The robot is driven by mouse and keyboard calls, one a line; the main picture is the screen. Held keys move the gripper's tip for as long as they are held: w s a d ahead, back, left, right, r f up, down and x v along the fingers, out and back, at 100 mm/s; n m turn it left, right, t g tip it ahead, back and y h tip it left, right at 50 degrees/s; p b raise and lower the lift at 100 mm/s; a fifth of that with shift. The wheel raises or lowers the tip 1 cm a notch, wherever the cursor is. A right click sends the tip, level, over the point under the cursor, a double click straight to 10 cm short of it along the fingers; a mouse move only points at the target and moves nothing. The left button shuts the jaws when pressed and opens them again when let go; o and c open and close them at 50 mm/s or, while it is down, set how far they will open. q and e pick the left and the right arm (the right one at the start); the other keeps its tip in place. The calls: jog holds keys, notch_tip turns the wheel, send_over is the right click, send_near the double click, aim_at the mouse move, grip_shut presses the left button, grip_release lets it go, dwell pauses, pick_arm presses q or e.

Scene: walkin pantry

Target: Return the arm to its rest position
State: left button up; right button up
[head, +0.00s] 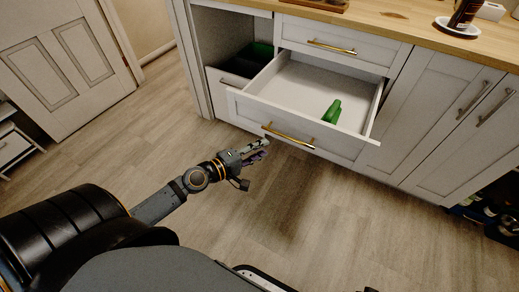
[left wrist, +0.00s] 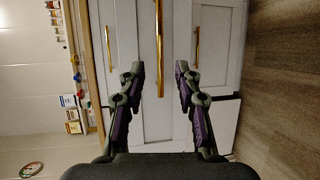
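My left arm comes in from the left, and my left gripper (head: 264,149) is just in front of the open drawer, near its brass handle (head: 288,135). In the left wrist view the two fingers of my left gripper (left wrist: 159,78) stand apart with nothing between them. A drawer front with a vertical-looking brass handle (left wrist: 158,45) lies beyond the fingers. I cannot tell the exact gap to the handle, but the fingers do not close on it. My right gripper is not in view.
The white drawer (head: 360,136) is pulled out and holds a green object (head: 332,111). A wooden counter (head: 400,25) runs above, with a dark bottle (head: 464,14) on a white dish. An open bin compartment (head: 235,68) is left of the drawer. The wooden floor (head: 300,215) is clear.

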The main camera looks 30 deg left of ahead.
pick_arm(q)
jog(key=s+f+m+g+y, duration=0.1)
jog(key=s+f+m+g, duration=0.25)
jog(key=f, duration=0.65)
jog(key=s+f+m+g+y, duration=0.25)
jog(key=s+f+m, duration=0.2)
jog(key=f, duration=0.45)
jog(key=s+a+f+m+g+y, duration=0.2)
jog(key=s+f+m+g+y, duration=0.35)
jog(key=s+f, duration=0.7)
jog(key=s+a+r+g+p, duration=0.1)
jog(key=s+a+r+p, duration=0.1)
jog(key=s+p, duration=0.6)
jog(key=s+a+r+g+h+p, duration=0.1)
jog(key=s+r+p, duration=0.2)
jog(key=s+p, duration=0.5)
jog(key=m+p, duration=0.1)
jog(key=p, duration=0.6)
jog(key=shift+s+a+p, duration=0.3)
jog(key=shift+a, duration=0.05)
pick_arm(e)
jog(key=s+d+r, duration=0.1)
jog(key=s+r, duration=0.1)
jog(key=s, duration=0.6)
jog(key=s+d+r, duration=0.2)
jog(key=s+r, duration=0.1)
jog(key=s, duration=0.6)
